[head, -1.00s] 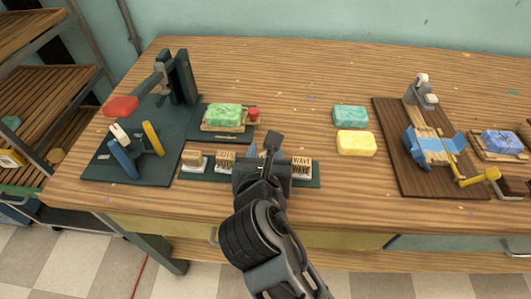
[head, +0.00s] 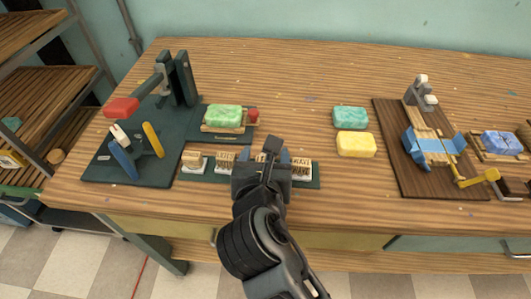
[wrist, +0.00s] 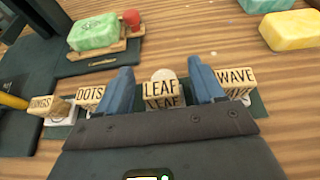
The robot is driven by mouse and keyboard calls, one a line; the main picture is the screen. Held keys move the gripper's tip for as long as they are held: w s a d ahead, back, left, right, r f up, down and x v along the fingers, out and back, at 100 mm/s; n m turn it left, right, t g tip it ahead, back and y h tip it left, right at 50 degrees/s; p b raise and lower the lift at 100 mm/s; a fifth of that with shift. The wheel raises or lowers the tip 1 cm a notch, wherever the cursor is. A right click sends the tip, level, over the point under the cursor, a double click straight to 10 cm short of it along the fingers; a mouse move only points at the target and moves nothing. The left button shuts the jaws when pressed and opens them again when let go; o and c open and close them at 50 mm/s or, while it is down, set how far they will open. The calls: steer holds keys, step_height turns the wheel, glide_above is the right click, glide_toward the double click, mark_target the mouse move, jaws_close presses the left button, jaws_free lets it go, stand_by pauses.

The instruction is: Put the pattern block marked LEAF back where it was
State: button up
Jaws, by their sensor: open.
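The LEAF block (wrist: 162,93) is a small pale wooden block with its name in dark letters, seen in the wrist view. It stands upright in the row on the dark green strip (head: 224,178), between the DOTS block (wrist: 89,97) and the WAVE block (wrist: 236,78). My gripper (wrist: 160,72) is open, with one blue finger on each side of the LEAF block; small gaps show between block and fingers. In the head view my gripper (head: 266,156) hides the LEAF block. The block's base is hard to make out.
Another lettered block (wrist: 47,105) stands left of DOTS. A green soap (head: 224,116) on a wooden tray lies behind the row. Teal (head: 351,117) and yellow (head: 356,144) soaps lie to the right. A dark press stand (head: 120,150) is at left, a brown board (head: 390,150) at right.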

steer(key=v, duration=1.1)
steer(key=shift+r+p, duration=0.1)
steer(key=shift+p, duration=0.25)
